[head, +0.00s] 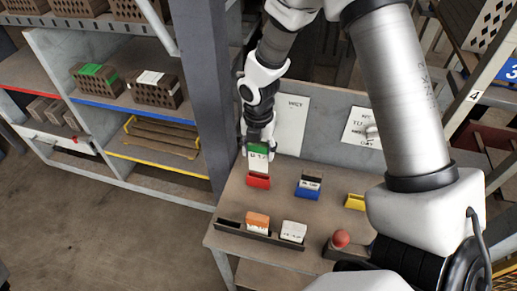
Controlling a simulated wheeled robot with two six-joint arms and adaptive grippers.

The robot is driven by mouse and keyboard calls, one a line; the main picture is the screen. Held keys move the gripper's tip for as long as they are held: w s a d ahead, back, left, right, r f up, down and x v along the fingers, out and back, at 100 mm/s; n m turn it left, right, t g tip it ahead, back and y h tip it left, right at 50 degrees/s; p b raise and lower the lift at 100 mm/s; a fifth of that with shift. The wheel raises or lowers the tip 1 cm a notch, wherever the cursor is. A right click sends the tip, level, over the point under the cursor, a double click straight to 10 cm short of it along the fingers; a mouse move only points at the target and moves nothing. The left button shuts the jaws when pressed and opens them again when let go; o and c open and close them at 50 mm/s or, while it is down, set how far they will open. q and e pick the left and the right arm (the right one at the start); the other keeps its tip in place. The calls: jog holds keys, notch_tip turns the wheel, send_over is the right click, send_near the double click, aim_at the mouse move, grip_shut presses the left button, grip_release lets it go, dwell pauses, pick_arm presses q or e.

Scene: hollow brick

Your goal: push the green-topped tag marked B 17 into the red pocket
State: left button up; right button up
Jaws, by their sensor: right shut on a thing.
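The green-topped tag (258,157) is held upright in my right gripper (259,142), with its white lower part showing the end of its marking, which reads roughly "17". My right gripper is shut on the tag's upper edge. The red pocket (258,181) stands on the table directly below the tag. The tag's lower end is at or just above the pocket's mouth; I cannot tell whether it is inside. My left gripper is not in view.
A blue pocket (308,187) with a tag and a yellow pocket (355,202) stand to the right on the table (225,215). In front, a dark rack (228,226) holds an orange-topped tag (257,222) and a white tag (293,231). A red knob (341,238) is at the front right.

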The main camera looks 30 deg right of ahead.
aim_at(258, 167)
jog(key=shift+s+f+b, duration=0.1)
jog(key=shift+f+b, duration=0.35)
jog(key=shift+f, duration=0.25)
pick_arm(q)
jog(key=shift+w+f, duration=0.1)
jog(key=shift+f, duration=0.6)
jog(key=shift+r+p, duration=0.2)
jog(key=shift+p, duration=0.1)
pick_arm(e)
jog(key=shift+f, duration=0.25)
pick_arm(q)
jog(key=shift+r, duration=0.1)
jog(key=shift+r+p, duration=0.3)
jog(key=shift+p, duration=0.15)
pick_arm(e)
jog(key=shift+f, duration=0.1)
pick_arm(q)
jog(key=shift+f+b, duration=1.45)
jog(key=shift+b, duration=0.05)
pick_arm(e)
jog(key=shift+f, duration=2.8)
